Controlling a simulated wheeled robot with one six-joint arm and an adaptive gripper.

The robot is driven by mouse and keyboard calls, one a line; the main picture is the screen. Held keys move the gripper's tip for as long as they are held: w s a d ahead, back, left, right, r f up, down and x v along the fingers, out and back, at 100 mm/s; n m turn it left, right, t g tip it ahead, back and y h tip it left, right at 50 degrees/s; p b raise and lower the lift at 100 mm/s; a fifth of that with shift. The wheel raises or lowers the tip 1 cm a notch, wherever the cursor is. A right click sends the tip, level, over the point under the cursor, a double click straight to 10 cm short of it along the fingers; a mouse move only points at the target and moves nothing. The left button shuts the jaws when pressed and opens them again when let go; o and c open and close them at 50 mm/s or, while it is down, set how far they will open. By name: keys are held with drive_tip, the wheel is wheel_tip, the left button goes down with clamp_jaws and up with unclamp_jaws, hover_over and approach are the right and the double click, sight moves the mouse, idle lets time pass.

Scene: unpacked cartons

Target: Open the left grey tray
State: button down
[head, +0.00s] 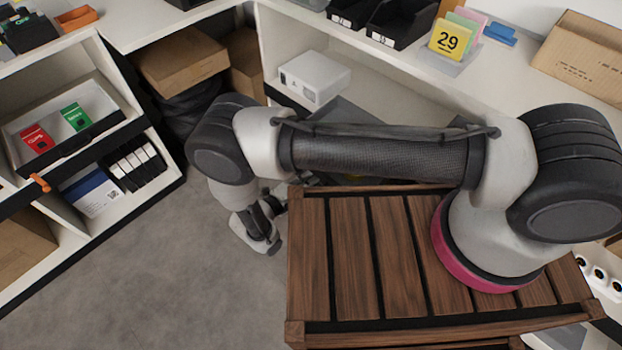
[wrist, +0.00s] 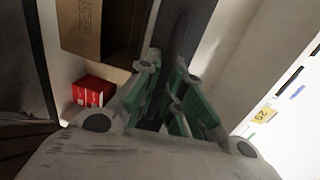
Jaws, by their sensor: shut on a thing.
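A grey tray (head: 345,117) shows in part on the lower shelf of the back unit, behind my arm; most of it is hidden in the head view. In the wrist view my gripper (wrist: 172,108) has its green-padded fingers on both sides of a dark bar, which looks like the handle or front edge of the grey tray (wrist: 193,22). The gripper is shut on this bar. In the head view my arm reaches down to the back unit, and the fingertips are mostly hidden behind it. How far the tray is open cannot be told.
A white box (head: 314,76) stands on the shelf left of the tray. A slatted brown wooden top (head: 350,260) lies under my arm. A left shelf unit holds a red box (head: 36,139) and a green box (head: 76,116). The grey floor (head: 190,270) at left is clear.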

drive_tip(key=c, duration=1.5)
unclamp_jaws()
drive_tip(key=shift+c, duration=0.2)
drive_tip(key=v, duration=1.2)
